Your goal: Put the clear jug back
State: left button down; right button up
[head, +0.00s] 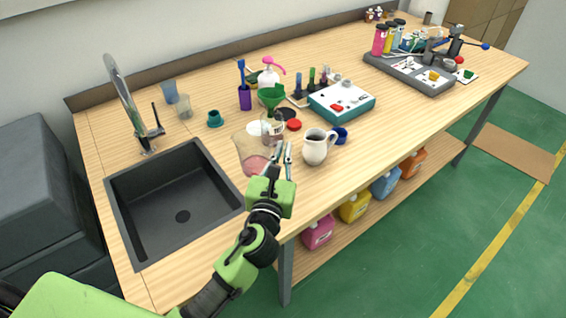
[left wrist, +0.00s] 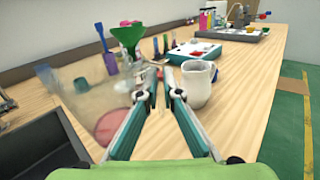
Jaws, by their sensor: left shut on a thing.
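The clear jug (head: 243,146) is see-through with a pinkish round base. It is at the counter's front edge, right of the sink. My left gripper (head: 283,155) is at the jug's right side, shut on it, probably at its handle; the grip itself is hard to make out. In the left wrist view the jug (left wrist: 88,82) fills the area left of the fingers (left wrist: 162,82), faint and see-through. I cannot tell whether its base touches the counter. My right gripper is not in view.
A white pitcher (head: 316,150) stands close right of my left gripper, with a blue cup (head: 340,135) behind it. A green funnel (head: 271,95), a red lid (head: 294,125) and a white-teal box (head: 342,101) are behind. The black sink (head: 170,215) lies left. The counter right of the pitcher is clear.

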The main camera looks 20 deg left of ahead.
pick_arm(q)
jog(key=shift+w+a+f, duration=0.1)
jog(key=shift+w+f, duration=0.4)
jog(key=shift+f, duration=0.05)
jog(key=f, duration=0.1)
jog(key=f+b, duration=0.1)
jog(key=f, duration=0.1)
jog(key=shift+w+a+f, duration=0.1)
jog(key=shift+w+f, duration=0.1)
jog(key=shift+w, duration=0.15)
jog(key=shift+f+b, duration=0.25)
jog(key=shift+b, duration=0.05)
jog(key=shift+f, duration=0.1)
jog(key=shift+f, duration=0.15)
jog(key=c, duration=2.2)
grip_release()
